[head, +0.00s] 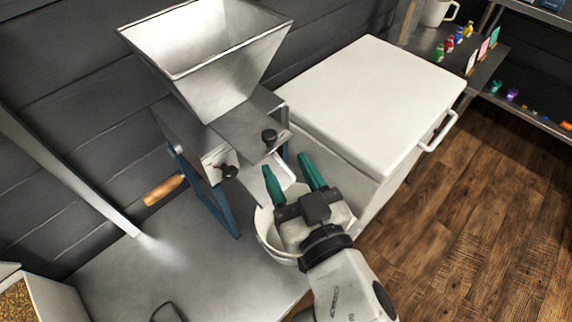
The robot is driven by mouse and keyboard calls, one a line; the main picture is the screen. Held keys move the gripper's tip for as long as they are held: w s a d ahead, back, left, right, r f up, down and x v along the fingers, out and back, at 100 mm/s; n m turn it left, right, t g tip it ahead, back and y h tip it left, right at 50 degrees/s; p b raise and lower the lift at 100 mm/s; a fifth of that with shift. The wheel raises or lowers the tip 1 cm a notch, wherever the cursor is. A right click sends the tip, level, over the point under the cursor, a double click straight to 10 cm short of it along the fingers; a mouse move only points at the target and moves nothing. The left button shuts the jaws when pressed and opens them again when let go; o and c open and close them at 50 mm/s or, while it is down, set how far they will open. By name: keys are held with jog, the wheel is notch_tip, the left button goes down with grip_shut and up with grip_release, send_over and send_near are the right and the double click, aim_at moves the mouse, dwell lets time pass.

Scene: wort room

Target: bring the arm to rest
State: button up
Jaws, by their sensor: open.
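The mill's steel hopper (212,48) is open at the top and looks empty. Whether the fingers touch the mill's chute (272,184) cannot be told.
A white chest (372,98) with a handle stands right of the mill. A grey table (175,265) carries the mill; a box of grain (22,300) is at lower left. A wooden handle (163,190) is near the mill. Shelves (530,112) hold small coloured items. Wooden floor (470,230) is clear at right.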

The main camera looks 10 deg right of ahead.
dwell(0.4)
jog(key=s+d+f+m+g+h+p, duration=0.25)
jog(key=d+f+g+h, duration=0.35)
jog(key=d+f, duration=0.85)
jog(key=s+d+f+g+y, duration=0.1)
jog(key=s+d+f+g, duration=0.2)
jog(key=s, duration=0.5)
jog(key=s+d+f+g+y, duration=0.1)
jog(key=s+d+f+g, duration=0.2)
jog(key=s+f+g, duration=0.3)
jog(key=s+g, duration=0.1)
jog(key=s, duration=0.2)
jog(key=shift+s+d+g, duration=0.15)
jog(key=shift+d+g, duration=0.15)
jog(key=shift+d, duration=0.05)
